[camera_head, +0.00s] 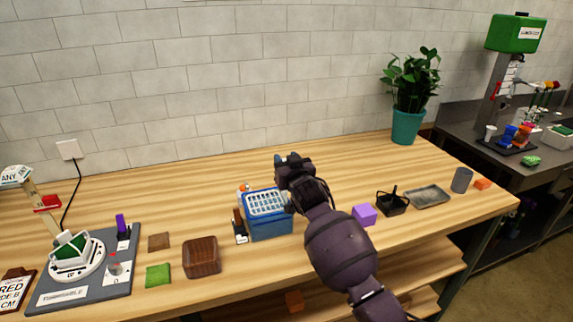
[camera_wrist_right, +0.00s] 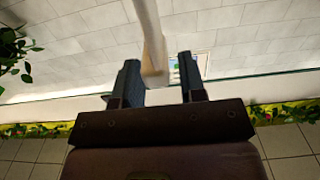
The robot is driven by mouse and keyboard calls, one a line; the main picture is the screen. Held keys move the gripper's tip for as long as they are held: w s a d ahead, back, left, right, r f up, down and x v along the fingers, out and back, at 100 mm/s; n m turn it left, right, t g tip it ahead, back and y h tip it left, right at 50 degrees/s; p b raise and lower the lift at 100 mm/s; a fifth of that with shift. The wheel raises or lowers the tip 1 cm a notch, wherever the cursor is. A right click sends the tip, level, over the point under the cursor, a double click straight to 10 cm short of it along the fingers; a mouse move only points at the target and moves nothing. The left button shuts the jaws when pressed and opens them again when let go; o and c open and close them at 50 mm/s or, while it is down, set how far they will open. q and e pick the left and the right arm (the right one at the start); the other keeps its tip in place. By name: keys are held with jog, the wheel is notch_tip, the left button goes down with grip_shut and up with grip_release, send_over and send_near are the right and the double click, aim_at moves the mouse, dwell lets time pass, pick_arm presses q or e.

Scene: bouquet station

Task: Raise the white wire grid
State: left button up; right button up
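The white wire grid (camera_head: 266,202) lies across the top of a blue crate (camera_head: 270,226) in the middle of the wooden table. My right gripper (camera_head: 284,184) is at the crate's upper right corner, with its fingers apart. In the right wrist view, a pale bar (camera_wrist_right: 150,40) comes down from the top edge and ends between the two dark fingers of my right gripper (camera_wrist_right: 159,62). There are gaps beside the bar. I cannot tell whether it is part of the grid. My left gripper is not in view.
A brown block (camera_head: 201,257) stands left of the crate, and a small dark bottle (camera_head: 240,226) stands close beside it. A purple cube (camera_head: 364,214), a black basket (camera_head: 392,202) and a grey tray (camera_head: 428,196) are to the right. The table behind the crate is mostly clear.

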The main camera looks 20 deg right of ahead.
jog(key=shift+o, duration=0.5)
jog(key=shift+f, duration=0.25)
jog(key=shift+s+f, duration=0.1)
jog(key=shift+s, duration=0.5)
jog(key=s, duration=0.9)
jog(key=shift+s+d+b, duration=0.15)
jog(key=shift+s+b, duration=0.2)
jog(key=shift+b, duration=0.05)
